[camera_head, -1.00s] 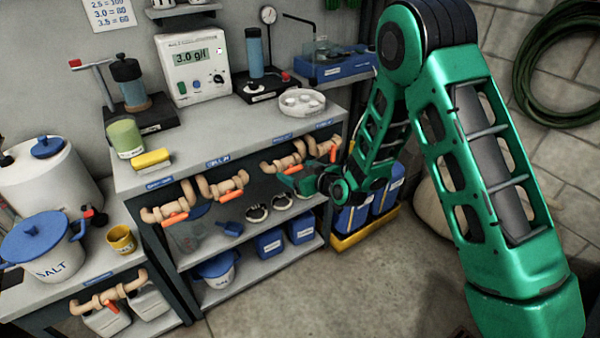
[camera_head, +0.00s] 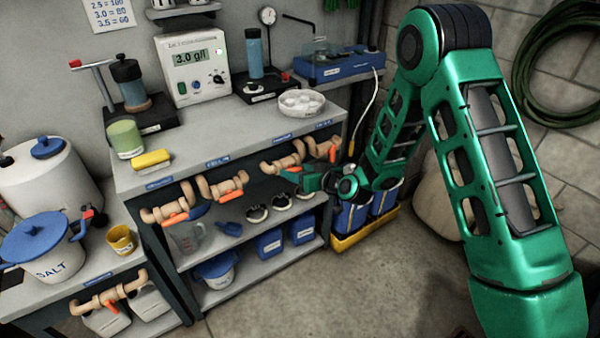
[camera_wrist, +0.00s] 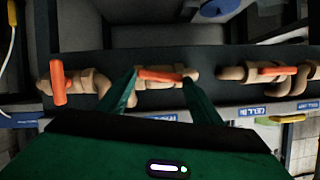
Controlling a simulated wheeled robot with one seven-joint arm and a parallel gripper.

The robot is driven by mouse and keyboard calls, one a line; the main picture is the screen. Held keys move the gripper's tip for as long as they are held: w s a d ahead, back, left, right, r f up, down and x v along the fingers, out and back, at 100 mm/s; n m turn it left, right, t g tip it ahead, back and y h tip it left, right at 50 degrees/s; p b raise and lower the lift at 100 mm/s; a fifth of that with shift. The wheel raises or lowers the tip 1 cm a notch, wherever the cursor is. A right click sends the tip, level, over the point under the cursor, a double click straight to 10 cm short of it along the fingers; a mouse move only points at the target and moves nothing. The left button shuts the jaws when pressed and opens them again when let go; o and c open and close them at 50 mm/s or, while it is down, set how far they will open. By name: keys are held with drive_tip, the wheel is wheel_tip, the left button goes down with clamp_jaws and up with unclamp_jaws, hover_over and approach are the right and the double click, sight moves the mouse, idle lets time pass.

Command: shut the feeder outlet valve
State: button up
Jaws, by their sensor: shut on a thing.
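A row of tan pipe valves with orange lever handles runs along the bench's front edge. My gripper (camera_head: 291,176) is at the third valve from the left (camera_head: 283,160). In the wrist view my gripper (camera_wrist: 160,82) has one finger at each end of that valve's orange handle (camera_wrist: 160,75), shut on it. The handle lies roughly along its pipe. The neighbouring valve's handle (camera_wrist: 58,82) stands across its pipe, and the other neighbour's handle (camera_wrist: 275,71) lies along its pipe. The blue labels are too small to read surely, so I cannot tell which valve is the feeder outlet.
The bench top (camera_head: 215,140) holds a meter (camera_head: 192,68), a yellow sponge (camera_head: 151,159) and a white dish (camera_head: 297,102). Shelves below hold a jug (camera_head: 187,237) and blue containers. Blue jugs stand in a yellow tray (camera_head: 362,232). The floor in front is clear.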

drive_tip(key=m, duration=0.1)
drive_tip(key=w+d+m+y, duration=0.1)
drive_tip(key=shift+f+m+g, duration=0.15)
drive_tip(key=shift+m+g, duration=0.15)
drive_tip(key=shift+g, duration=0.1)
drive_tip(key=m, duration=0.1)
drive_tip(key=m+y, duration=0.2)
drive_tip(key=shift+w+d+f, duration=0.1)
drive_tip(key=shift+d+f, duration=0.15)
drive_tip(key=m+y, duration=0.1)
drive_tip(key=m, duration=0.1)
drive_tip(key=m+y, duration=0.1)
drive_tip(key=shift+w+d+f+m, duration=0.1)
drive_tip(key=shift+f+m, duration=0.25)
drive_tip(key=shift+m, duration=0.05)
drive_tip(key=shift+f+m+y, duration=0.25)
drive_tip(key=shift+m+y, duration=0.35)
drive_tip(key=shift+m, duration=0.7)
drive_tip(key=o, duration=1)
drive_tip(key=shift+o, duration=0.3)
drive_tip(key=shift+a, duration=0.2)
